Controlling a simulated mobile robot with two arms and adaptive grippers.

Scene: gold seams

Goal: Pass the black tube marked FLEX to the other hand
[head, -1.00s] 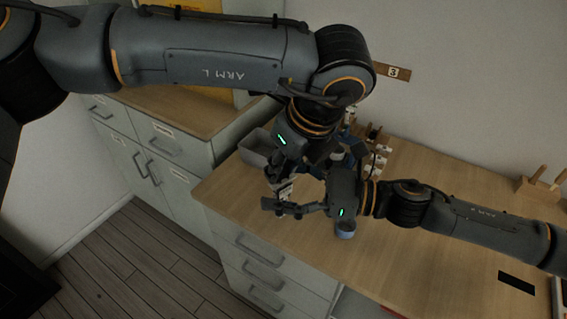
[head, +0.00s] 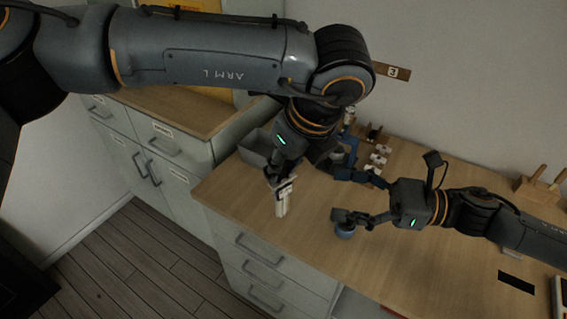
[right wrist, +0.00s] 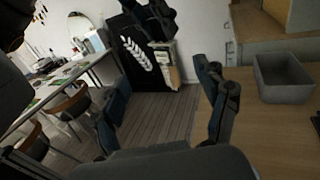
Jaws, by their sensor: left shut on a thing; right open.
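My left gripper (head: 280,183) points down over the front left of the wooden worktop. It is shut on a pale, narrow, upright thing (head: 282,206) that hangs below its fingers. This thing looks whitish, not black, and no FLEX mark can be read. In the right wrist view a pale piece with small marks (right wrist: 167,62) shows below dark gripper parts; it seems to be the same thing. My right gripper (head: 339,194) is to the right of it, fingers spread wide, empty and apart from it. Its two fingers also frame the right wrist view (right wrist: 160,92).
A grey open bin (head: 254,148) stands at the worktop's back left; it also shows in the right wrist view (right wrist: 284,92). Small pale items (head: 380,158) stand behind. A wooden rack (head: 537,188) is far right.

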